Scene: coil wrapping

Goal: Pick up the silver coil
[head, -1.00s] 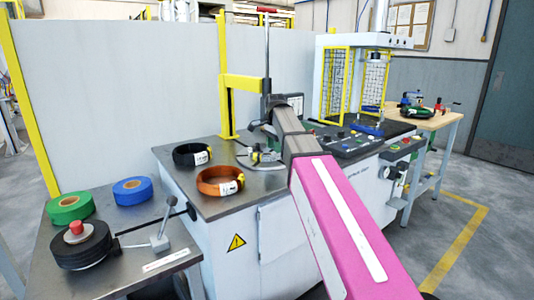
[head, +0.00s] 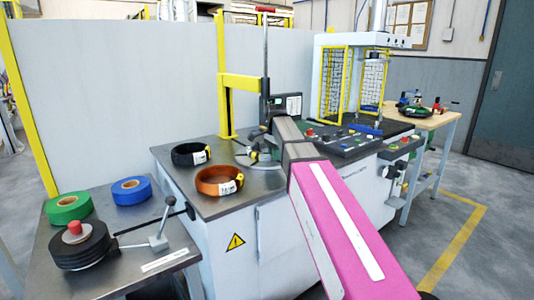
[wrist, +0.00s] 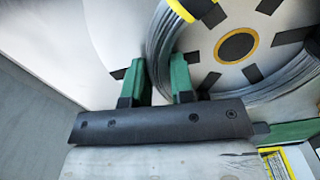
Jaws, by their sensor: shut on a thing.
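The silver coil (wrist: 160,38) shows in the wrist view as a ring of grey wire strands around a light disc with dark spokes and a yellow-rimmed hub. My gripper (wrist: 158,62) has its two green fingers on either side of the coil's left rim and is shut on it. The coil's right part runs out of the frame. In the head view my arm hides the fingers, and I cannot make out the silver coil there.
A black coil (head: 190,154) and an orange coil (head: 219,181) lie on the machine top, left of my arm. Green (head: 68,208) and blue (head: 131,190) tape rolls lie on the side table. A yellow post (head: 226,110) stands behind.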

